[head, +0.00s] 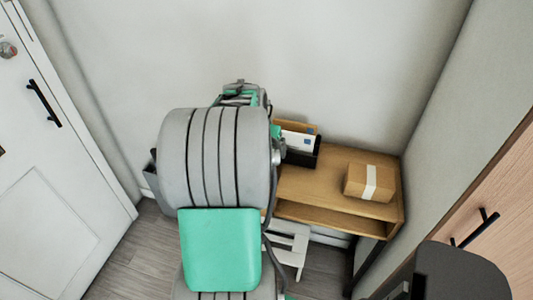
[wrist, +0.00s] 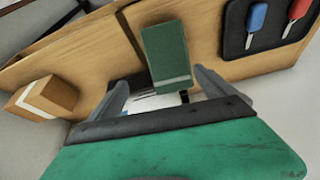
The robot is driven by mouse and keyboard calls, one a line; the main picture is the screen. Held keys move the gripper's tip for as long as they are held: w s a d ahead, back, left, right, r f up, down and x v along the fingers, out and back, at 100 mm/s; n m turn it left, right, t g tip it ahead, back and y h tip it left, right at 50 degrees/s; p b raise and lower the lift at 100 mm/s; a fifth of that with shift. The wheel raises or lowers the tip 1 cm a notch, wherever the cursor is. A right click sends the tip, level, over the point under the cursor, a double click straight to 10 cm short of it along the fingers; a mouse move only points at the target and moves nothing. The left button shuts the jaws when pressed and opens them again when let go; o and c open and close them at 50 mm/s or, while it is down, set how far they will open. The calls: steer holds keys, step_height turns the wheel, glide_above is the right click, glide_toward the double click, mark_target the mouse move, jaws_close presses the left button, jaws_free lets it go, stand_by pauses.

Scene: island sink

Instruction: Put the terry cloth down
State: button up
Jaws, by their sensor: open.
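A flat dark green piece with a pale band near its lower edge (wrist: 168,55) shows in the wrist view, in front of the wooden furniture. It may be the terry cloth, but I cannot be sure. My gripper (wrist: 160,84) is open, with its two grey fingers apart. In the picture the green piece lies between and beyond the fingertips; whether it touches them I cannot tell. In the head view my own arm hides the gripper and most of the space around it.
A wooden shelf table (head: 330,190) stands against the wall, with a taped cardboard box (head: 370,182) and a dark letter holder (head: 302,150) on it. A black panel (wrist: 275,25) with red and blue items shows in the wrist view. A white door (head: 50,190) is at left.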

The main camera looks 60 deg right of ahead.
steer(key=f, duration=0.2)
steer(key=w+d+f, duration=0.1)
steer(key=f, duration=0.1)
steer(key=w+f+p, duration=0.1)
steer(key=f, duration=0.1)
steer(key=shift+d+f, duration=0.25)
steer(key=shift+d, duration=0.05)
steer(key=c, duration=1.6)
